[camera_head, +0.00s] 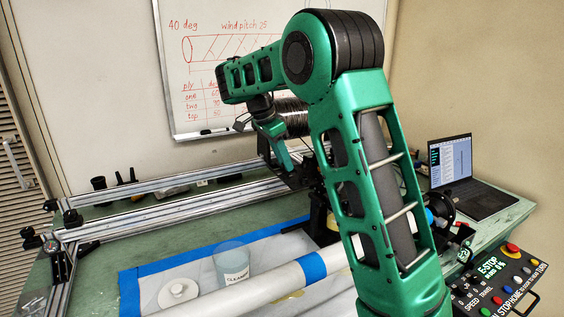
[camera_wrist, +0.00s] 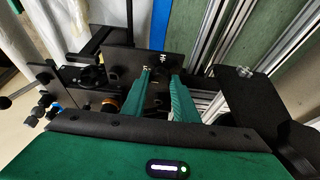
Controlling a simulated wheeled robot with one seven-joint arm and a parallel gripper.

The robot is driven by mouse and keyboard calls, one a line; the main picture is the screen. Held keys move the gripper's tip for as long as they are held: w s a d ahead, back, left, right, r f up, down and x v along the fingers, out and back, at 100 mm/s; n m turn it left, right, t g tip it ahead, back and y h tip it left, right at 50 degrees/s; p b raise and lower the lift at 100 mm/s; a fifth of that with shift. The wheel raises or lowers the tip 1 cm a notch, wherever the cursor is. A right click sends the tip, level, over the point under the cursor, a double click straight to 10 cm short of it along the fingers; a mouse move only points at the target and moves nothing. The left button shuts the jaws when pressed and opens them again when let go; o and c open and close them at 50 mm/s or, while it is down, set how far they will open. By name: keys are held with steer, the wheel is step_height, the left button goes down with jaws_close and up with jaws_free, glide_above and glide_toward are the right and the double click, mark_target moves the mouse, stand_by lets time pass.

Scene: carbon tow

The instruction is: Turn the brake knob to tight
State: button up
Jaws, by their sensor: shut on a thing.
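My gripper (camera_head: 284,166) reaches down to the dark carriage (camera_head: 296,178) on the rail, in front of the whiteboard. In the wrist view its two green fingers (camera_wrist: 161,88) point at the black plate of the carriage (camera_wrist: 122,64). They are shut on the brake knob (camera_wrist: 160,93), a small dark part that shows only in the gap between them. In the head view the knob is hidden by the gripper.
A long pale tube (camera_head: 255,288) with blue tape lies in front, beside a clear cleaner cup (camera_head: 232,262) and a white lidded dish (camera_head: 178,292). An open laptop (camera_head: 468,190) and a control panel (camera_head: 500,285) are at the right.

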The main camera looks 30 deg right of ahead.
steer(key=shift+w+a+r, duration=0.1)
steer(key=shift+w+r, duration=0.05)
steer(key=shift+w, duration=0.05)
steer(key=o, duration=0.8)
steer(key=shift+o, duration=1.3)
steer(key=shift+s, duration=0.1)
steer(key=v, duration=1)
steer(key=shift+r, duration=0.2)
steer(key=shift+a, duration=0.15)
